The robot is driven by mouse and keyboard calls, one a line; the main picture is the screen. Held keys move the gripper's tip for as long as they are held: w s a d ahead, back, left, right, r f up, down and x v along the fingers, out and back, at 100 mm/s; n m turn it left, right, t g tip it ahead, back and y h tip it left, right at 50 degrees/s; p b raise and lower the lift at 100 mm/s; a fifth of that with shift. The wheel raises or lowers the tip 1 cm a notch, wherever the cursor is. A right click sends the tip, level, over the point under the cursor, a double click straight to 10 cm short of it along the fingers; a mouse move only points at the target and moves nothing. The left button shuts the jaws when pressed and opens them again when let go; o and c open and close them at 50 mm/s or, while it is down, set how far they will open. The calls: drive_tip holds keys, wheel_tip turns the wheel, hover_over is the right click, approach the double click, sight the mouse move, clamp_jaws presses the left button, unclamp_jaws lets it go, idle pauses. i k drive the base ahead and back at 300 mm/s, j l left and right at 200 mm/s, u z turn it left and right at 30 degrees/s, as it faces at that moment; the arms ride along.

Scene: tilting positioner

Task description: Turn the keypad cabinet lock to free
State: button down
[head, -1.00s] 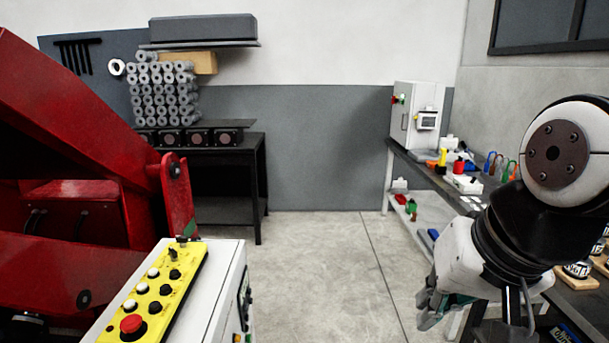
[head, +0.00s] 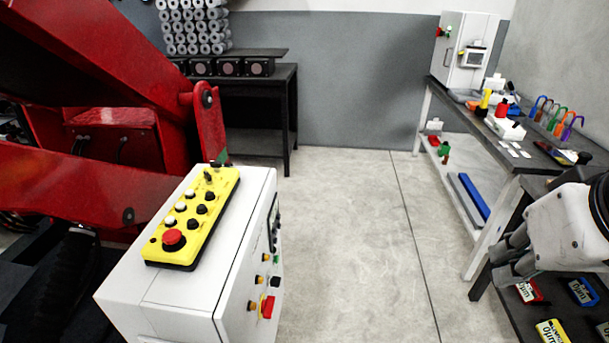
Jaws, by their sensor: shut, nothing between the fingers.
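The near white cabinet (head: 165,290) stands front left of centre with a yellow keypad (head: 193,215) on its sloped top. The keypad has a large red button, several black and white buttons and a small dark switch (head: 208,176) at its far end. On the cabinet's right face are a red handle-like switch (head: 267,306) and several small coloured knobs, seen at a steep angle. I cannot tell which of these is the lock, or its setting. My gripper (head: 503,262) is at the right, shut and empty, well apart from the cabinet.
A red machine frame (head: 110,130) fills the left. A workbench (head: 505,155) with tools and another white cabinet (head: 465,50) stands at the back right. A black shelf (head: 490,300) with small boxes is below my gripper. The middle floor (head: 350,240) is clear.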

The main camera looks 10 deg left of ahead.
sight(275, 280)
drive_tip(key=l+u, duration=0.35)
drive_tip(key=k+l+u, duration=0.1)
drive_tip(key=u, duration=0.2)
drive_tip(key=k+l+u, duration=0.15)
drive_tip(key=u, duration=0.2)
